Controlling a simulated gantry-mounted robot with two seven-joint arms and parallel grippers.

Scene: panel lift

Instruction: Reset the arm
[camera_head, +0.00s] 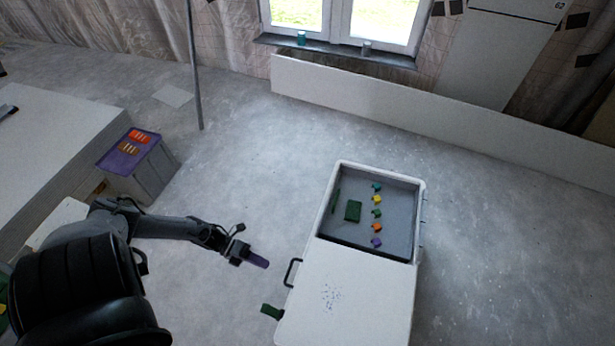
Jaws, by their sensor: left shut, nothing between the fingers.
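My left arm comes in from the left in the head view. Its gripper (254,260) is shut and empty over the grey floor, left of the white box's handle and apart from it. My right gripper is not in view. The white box (347,301) stands at the lower right with an open grey compartment. In it lie a green block (353,211) and a column of small pieces: teal (376,186), yellow (377,199), green (376,212), orange (376,227) and purple (376,242).
A dark handle (292,272) sticks out from the box's left side, with a green piece (271,312) below it. A grey bin (143,175) with a purple top stands beside a white table (50,135) at left. A thin pole (194,70) rises behind. The floor between is clear.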

